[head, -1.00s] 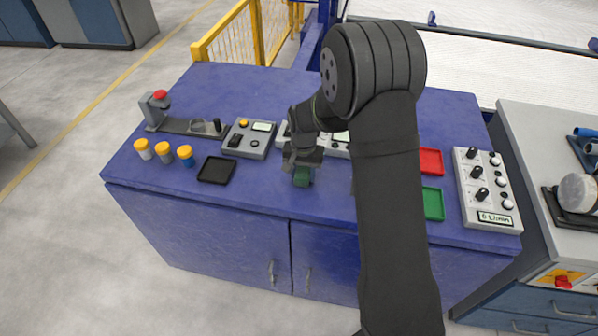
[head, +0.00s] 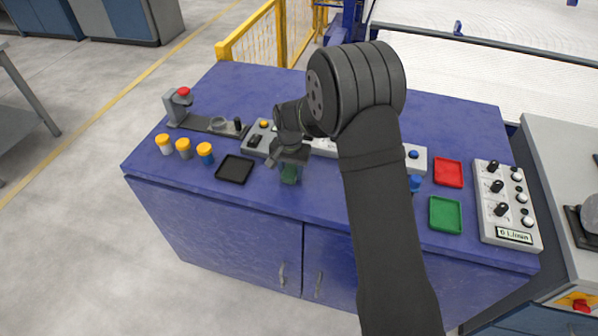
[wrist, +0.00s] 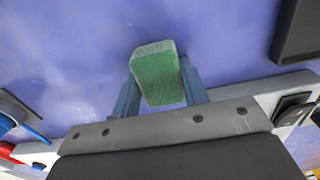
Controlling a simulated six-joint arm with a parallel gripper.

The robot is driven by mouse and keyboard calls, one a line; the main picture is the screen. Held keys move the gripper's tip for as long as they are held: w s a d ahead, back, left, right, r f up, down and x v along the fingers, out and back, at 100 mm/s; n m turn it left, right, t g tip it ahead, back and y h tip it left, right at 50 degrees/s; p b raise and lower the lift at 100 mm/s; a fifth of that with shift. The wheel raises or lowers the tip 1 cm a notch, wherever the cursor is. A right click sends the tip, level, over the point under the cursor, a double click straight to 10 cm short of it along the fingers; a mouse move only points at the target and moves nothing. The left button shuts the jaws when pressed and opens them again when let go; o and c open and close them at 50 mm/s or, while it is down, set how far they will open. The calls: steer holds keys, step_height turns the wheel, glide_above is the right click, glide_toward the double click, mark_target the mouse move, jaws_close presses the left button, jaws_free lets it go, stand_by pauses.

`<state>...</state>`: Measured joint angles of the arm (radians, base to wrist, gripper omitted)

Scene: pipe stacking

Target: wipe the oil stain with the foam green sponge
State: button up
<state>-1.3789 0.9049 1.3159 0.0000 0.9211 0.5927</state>
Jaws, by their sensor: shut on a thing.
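The green foam sponge (head: 291,174) is held in my gripper (head: 289,163), low over the blue tabletop near its front middle. In the wrist view the sponge (wrist: 158,75) sits between the two blue-grey fingers of my gripper (wrist: 158,88), which are shut on its sides. I cannot tell whether the sponge touches the table. No oil stain can be made out for certain in either view; my arm hides part of the tabletop.
A black tray (head: 235,169) lies left of the sponge, with yellow-capped jars (head: 184,148) beyond it. Grey instrument boxes stand behind my gripper. A red tray (head: 448,173), a green tray (head: 445,214) and a knob panel (head: 507,205) are at the right.

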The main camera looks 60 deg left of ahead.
steer(key=shift+s+r, duration=0.1)
steer(key=shift+r, duration=4)
